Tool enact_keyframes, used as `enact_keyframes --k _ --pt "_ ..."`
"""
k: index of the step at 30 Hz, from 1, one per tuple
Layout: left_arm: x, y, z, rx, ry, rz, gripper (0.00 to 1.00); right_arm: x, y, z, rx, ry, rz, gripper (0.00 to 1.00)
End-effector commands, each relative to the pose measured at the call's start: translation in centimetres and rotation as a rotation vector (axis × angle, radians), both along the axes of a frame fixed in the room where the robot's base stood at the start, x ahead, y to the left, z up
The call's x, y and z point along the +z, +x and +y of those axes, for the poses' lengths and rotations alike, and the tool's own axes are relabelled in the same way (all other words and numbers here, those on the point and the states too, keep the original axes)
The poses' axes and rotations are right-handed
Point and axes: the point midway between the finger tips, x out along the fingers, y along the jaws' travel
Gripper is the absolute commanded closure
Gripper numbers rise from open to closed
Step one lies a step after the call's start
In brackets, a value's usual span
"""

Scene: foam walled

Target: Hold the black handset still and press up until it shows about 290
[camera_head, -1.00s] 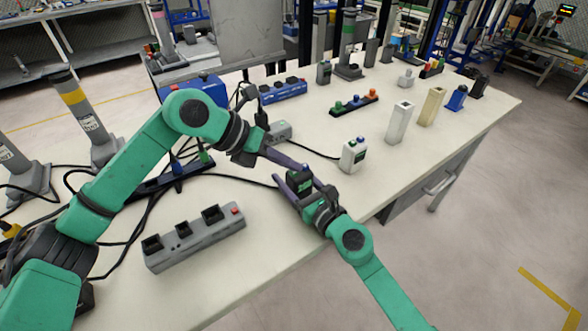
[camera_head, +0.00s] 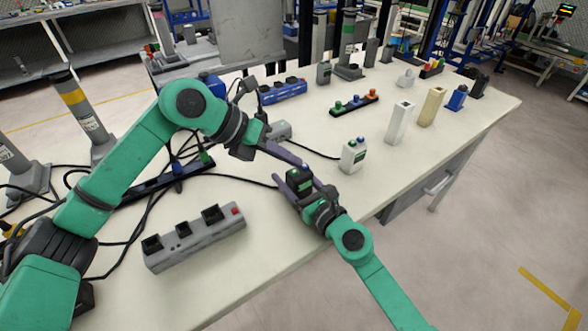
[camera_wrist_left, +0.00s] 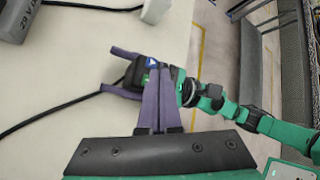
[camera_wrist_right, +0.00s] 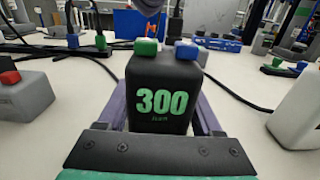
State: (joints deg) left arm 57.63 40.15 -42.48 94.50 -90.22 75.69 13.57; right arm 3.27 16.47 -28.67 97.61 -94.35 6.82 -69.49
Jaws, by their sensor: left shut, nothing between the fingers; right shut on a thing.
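The black handset (camera_head: 299,187) stands upright near the table's front edge, between the fingers of my right gripper (camera_head: 294,181), which is shut on it. In the right wrist view the handset (camera_wrist_right: 160,77) shows 300 in green. A green button (camera_wrist_right: 146,46) is on its top left and a blue button (camera_wrist_right: 186,49) on its top right. My left gripper (camera_head: 304,167) is shut and empty, its tips close above the handset. In the left wrist view its closed fingers (camera_wrist_left: 160,78) hide part of the handset; I cannot tell whether they touch a button.
A white handset (camera_head: 354,155) stands to the right on the table. A grey socket block (camera_head: 195,238) lies at the front left, with black cables behind it. A grey box (camera_head: 279,131) lies behind the left gripper. The front of the table is clear around the right arm.

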Motion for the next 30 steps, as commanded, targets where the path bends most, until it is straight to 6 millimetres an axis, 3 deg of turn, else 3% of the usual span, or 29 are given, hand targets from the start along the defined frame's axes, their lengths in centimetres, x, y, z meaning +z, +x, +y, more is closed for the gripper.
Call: enact_keyframes --k 5,18,30 --pt "0.5 0.0 0.0 -0.001 0.000 -0.002 1.00 0.0 0.0 0.0 0.000 0.000 0.000 0.96" --pt "4.7 0.0 0.0 0.000 0.000 -0.001 1.00 0.0 0.0 0.0 0.000 0.000 0.000 0.96" --pt "5.0 0.0 0.0 -0.001 -0.001 0.000 1.00 0.0 0.0 0.0 0.000 0.000 0.000 0.96"
